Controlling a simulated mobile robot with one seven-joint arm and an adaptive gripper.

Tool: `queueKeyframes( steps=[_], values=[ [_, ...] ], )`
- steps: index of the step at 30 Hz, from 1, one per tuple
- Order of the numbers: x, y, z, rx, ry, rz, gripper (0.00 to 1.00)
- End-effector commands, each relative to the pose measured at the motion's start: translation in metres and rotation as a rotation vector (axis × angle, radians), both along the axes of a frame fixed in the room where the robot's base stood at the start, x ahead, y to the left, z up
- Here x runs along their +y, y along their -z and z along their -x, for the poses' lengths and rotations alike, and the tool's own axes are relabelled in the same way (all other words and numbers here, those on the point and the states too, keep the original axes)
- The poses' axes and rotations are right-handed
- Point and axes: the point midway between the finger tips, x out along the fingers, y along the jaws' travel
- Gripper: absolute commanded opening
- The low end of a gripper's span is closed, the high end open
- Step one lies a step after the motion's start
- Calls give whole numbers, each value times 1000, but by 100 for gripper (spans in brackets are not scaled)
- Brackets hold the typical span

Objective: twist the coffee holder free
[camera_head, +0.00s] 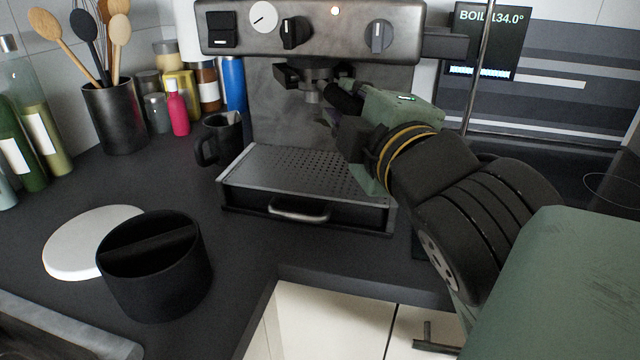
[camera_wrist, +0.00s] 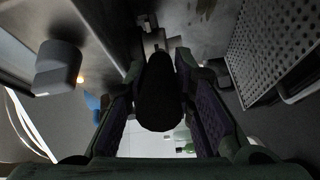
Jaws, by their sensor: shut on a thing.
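The espresso machine (camera_head: 410,35) stands at the back of the counter. The coffee holder (camera_head: 312,90) sits under its group head, and its dark handle (camera_head: 345,97) points toward my arm. My gripper (camera_head: 338,115) is at the handle, coming from the right. In the wrist view the black handle (camera_wrist: 160,92) lies between the two purple-lined fingers of my gripper (camera_wrist: 162,100), and the metal part of the holder (camera_wrist: 153,42) shows beyond it. The fingers are shut on the handle. My gripper hides part of the handle in the head view.
The perforated drip tray (camera_head: 300,172) is below my gripper. A black mug (camera_head: 218,140) stands left of it. A black knock bin (camera_head: 155,275) and a white disc (camera_head: 75,245) are at the front left. Bottles and a utensil pot (camera_head: 115,120) stand at the back left.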

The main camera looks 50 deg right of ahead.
Motion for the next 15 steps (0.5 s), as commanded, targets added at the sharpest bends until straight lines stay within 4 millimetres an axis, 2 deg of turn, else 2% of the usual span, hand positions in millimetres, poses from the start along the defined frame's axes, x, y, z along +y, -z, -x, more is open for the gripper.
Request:
queueKeyframes(
  steps=[9, 10, 15],
  values=[
    [0, 1, 0, 1, 0, -2, 0],
    [0, 1, 0, 1, 0, -2, 23],
    [0, 1, 0, 2, -1, -2, 35]
  ],
)
